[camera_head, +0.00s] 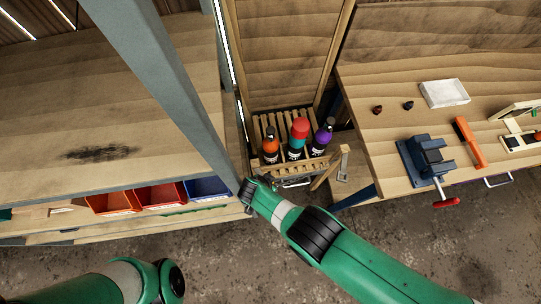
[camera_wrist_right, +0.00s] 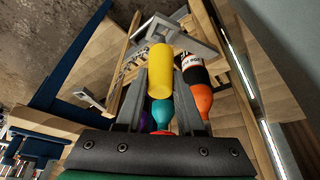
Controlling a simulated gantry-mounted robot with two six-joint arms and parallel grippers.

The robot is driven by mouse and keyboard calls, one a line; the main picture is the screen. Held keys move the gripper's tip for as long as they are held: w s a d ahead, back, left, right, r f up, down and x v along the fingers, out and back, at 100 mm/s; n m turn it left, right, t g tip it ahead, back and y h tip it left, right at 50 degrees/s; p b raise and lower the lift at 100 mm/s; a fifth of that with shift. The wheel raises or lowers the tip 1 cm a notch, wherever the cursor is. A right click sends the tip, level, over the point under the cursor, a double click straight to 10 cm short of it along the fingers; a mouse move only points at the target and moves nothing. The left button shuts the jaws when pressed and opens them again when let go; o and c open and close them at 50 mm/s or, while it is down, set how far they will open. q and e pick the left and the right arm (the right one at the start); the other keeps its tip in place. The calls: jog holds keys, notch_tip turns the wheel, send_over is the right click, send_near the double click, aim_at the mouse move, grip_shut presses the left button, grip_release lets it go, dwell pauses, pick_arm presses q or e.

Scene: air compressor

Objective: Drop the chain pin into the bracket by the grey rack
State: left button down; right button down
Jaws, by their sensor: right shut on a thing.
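In the right wrist view my right gripper (camera_wrist_right: 160,85) is shut on a yellow cylinder (camera_wrist_right: 160,68), which I take to be the chain pin's grip. The pin's lower end is hidden. A grey metal bracket (camera_wrist_right: 182,36) lies just beyond it, on the side towards the grey rack. A thin chain (camera_wrist_right: 126,64) shows left of the cylinder. Whether the pin touches the bracket I cannot tell. In the head view the grey rack's post (camera_head: 165,75) stands beside my right wrist, and the fingers are not clearly visible. My left gripper is out of view.
A wooden crate (camera_head: 318,165) holds orange, teal-and-red and purple bottles beside my right wrist. A second grey bracket (camera_wrist_right: 92,98) is at the other side of the opening. The right workbench (camera_head: 385,70) carries a blue vise (camera_head: 428,158). Coloured bins (camera_head: 160,196) line the left shelf.

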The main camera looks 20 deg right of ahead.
jog(key=shift+f, duration=0.3)
jog(key=shift+f+b, duration=0.2)
jog(key=shift+b, duration=0.2)
jog(key=shift+f+b, duration=0.8)
jog(key=shift+f, duration=0.15)
jog(key=shift+f+b, duration=0.65)
jog(key=shift+b, duration=0.1)
jog(key=shift+f, duration=0.2)
dwell(0.3)
jog(key=shift+c, duration=2.2)
grip_release()
